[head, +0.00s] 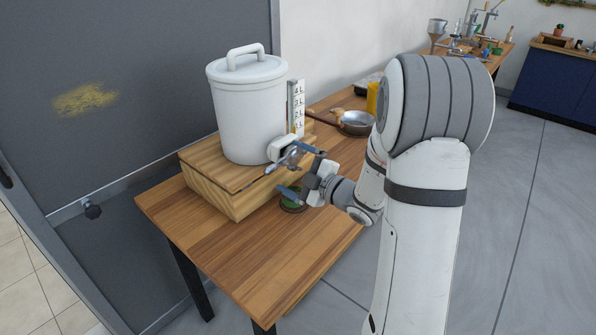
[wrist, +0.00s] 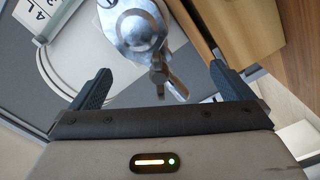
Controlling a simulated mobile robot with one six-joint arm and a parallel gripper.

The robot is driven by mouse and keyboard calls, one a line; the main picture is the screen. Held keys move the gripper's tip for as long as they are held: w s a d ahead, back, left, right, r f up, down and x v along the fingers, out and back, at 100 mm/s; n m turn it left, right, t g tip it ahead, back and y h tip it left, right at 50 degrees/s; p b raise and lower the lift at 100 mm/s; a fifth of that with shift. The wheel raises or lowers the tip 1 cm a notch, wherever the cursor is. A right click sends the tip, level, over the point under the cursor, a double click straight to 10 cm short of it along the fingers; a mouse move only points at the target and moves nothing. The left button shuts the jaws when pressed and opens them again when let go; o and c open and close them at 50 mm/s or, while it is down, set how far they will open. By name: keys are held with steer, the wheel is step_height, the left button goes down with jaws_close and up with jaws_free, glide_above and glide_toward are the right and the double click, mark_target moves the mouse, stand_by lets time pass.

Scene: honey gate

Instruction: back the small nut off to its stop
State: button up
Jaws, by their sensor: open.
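A white lidded tank (head: 248,110) stands on a wooden box, with a metal honey gate (head: 290,157) low on its front right side. In the wrist view the shiny gate (wrist: 138,30) is at the top centre. A small winged metal piece below it looks like the small nut (wrist: 160,78). My gripper (head: 297,173) is open beside the gate. In the wrist view its fingers (wrist: 160,84) are spread wide on either side of the nut, with a gap on both sides. The nut's threads and any stop cannot be made out.
The wooden box (head: 235,198) stands on a wooden table (head: 250,248). A dark green round thing (head: 292,203) lies below my gripper. A level scale (head: 297,105) rises beside the tank, and a pan (head: 356,122) lies behind. The table's front is clear.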

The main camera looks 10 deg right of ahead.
mark_target(298, 168)
steer(key=b+v, duration=0.1)
steer(key=v, duration=0.6)
steer(key=shift+b, duration=0.35)
steer(key=shift+w, duration=0.1)
steer(key=s+d+r+m+g+h+p, duration=0.3)
steer(key=d+r+m+g+h+p, duration=0.1)
steer(key=m+h, duration=0.8)
steer(key=s+a+m+g+p, duration=0.1)
steer(key=s+a+m+g, duration=0.2)
steer(key=s, duration=0.6)
steer(key=s+a+r+m+g+y+p, duration=0.1)
steer(key=s+a+m+g, duration=0.2)
steer(key=s, duration=0.7)
steer(key=shift+s+a+m+g+p, duration=0.3)
steer(key=shift+a+g+p, duration=0.05)
steer(key=shift+a+g, duration=0.7)
